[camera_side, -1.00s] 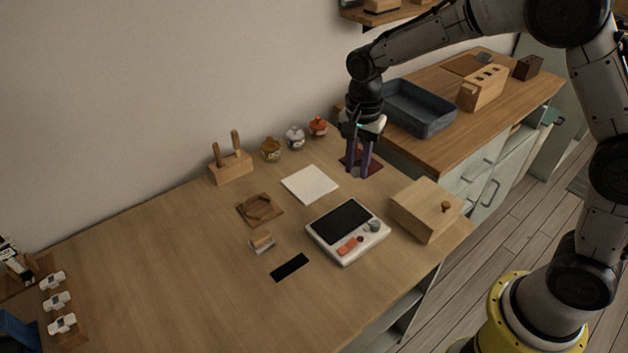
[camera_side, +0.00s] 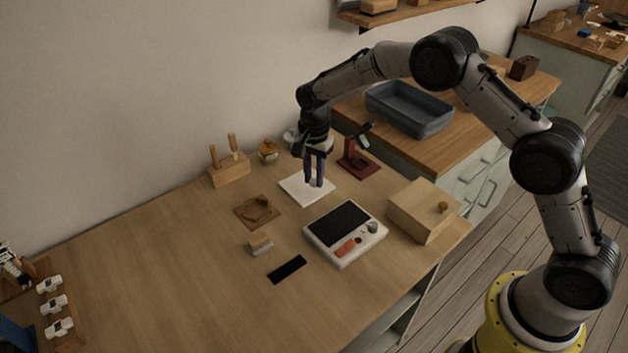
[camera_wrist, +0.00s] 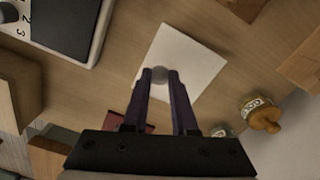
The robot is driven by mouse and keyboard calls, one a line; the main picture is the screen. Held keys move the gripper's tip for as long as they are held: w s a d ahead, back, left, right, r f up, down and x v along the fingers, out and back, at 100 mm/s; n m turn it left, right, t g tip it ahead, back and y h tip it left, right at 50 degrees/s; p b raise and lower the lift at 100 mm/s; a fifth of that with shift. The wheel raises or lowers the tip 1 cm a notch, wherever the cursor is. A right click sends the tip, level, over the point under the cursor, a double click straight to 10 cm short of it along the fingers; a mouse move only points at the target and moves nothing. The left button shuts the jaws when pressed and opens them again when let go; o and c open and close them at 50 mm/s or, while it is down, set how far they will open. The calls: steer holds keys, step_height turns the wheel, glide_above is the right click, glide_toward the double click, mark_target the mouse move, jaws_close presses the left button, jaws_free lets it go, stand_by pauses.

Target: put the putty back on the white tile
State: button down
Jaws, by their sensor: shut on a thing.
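The white tile (camera_side: 293,193) lies flat on the wooden table, and it also shows in the wrist view (camera_wrist: 193,62). My gripper (camera_side: 314,184) points down over the right part of the tile. In the wrist view my gripper (camera_wrist: 160,78) is shut on a small grey rounded lump, the putty (camera_wrist: 160,73), held between its two purple fingertips. The fingers hide the putty in the side view. I cannot tell whether the putty touches the tile.
A dark red stand (camera_side: 352,168) is right of the tile. A scale-like device (camera_side: 365,249) and a wooden box (camera_side: 415,212) stand in front. A wooden coaster (camera_side: 250,212) lies left, and lidded jars (camera_side: 267,152) stand behind.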

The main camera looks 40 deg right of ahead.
steer(key=shift+f, duration=0.85)
steer(key=shift+f, duration=0.2)
steer(key=c, duration=0.7)
jaws_free()
steer(key=shift+r, duration=0.15)
